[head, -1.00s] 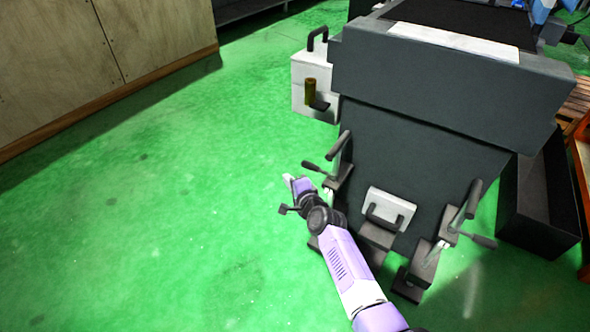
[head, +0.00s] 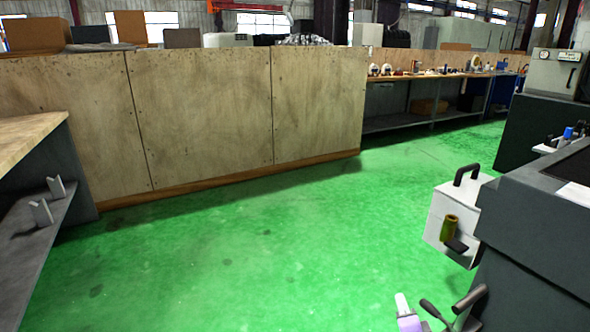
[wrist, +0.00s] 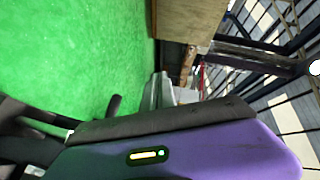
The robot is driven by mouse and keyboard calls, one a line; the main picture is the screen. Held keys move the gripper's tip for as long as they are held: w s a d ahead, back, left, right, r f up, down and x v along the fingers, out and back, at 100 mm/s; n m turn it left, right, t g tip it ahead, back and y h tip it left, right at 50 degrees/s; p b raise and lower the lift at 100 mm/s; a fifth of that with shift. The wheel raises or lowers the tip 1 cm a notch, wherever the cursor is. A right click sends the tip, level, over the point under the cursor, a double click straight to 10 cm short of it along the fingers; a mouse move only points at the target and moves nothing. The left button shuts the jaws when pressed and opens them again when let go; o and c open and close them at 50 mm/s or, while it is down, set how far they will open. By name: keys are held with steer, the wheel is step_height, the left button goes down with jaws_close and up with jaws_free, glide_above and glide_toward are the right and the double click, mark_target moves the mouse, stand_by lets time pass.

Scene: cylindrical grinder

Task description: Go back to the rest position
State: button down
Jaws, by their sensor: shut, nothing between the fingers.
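The rest of my arm is below the frame. The tip is close to the left side of the dark grey grinder (head: 535,240) and its dark lever handles (head: 470,299); I cannot tell the exact gap. The wrist view is tilted on its side and filled low down by a purple housing (wrist: 215,150) with a small lit indicator.
A white box (head: 450,215) with a black handle juts from the grinder's left side. Wooden panels (head: 200,110) stand at the back, with a workbench (head: 430,110) beyond. A shelf bench (head: 45,235) stands at the left. The green floor (head: 250,260) between is clear.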

steer(key=s+a+r+n+y, duration=0.1)
steer(key=s+a+r+n, duration=0.3)
steer(key=s, duration=1.4)
steer(key=s+a+r+n+g, duration=0.15)
steer(key=s+r+n, duration=0.35)
steer(key=s, duration=1.2)
steer(key=s+a+r+n+y, duration=0.1)
steer(key=s+a+r+n, duration=0.4)
steer(key=s, duration=1.3)
step_height(320, 180, up, 19)
steer(key=n+p, duration=0.1)
steer(key=p, duration=2)
steer(key=shift+w+d+r, duration=0.15)
steer(key=shift+d, duration=0.25)
